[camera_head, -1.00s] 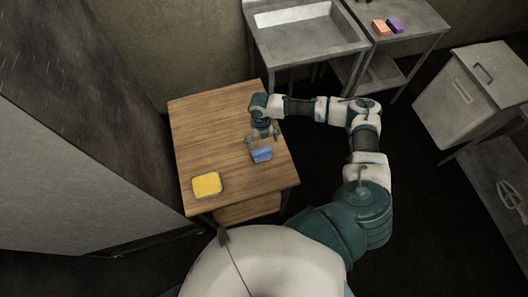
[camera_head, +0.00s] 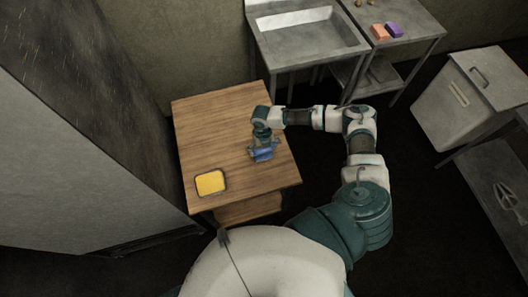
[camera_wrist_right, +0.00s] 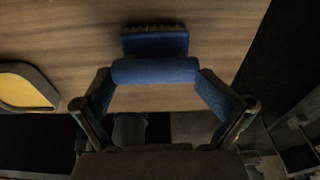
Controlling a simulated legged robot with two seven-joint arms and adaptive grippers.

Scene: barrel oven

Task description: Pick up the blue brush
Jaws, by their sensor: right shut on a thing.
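The blue brush (camera_head: 264,155) is at the right side of the wooden table (camera_head: 215,130). I cannot tell whether the brush is lifted off the table. My left gripper is not in view.
A yellow item in a dark-rimmed tray (camera_head: 210,183) lies at the table's front left. A metal bin (camera_head: 470,90) stands at right.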

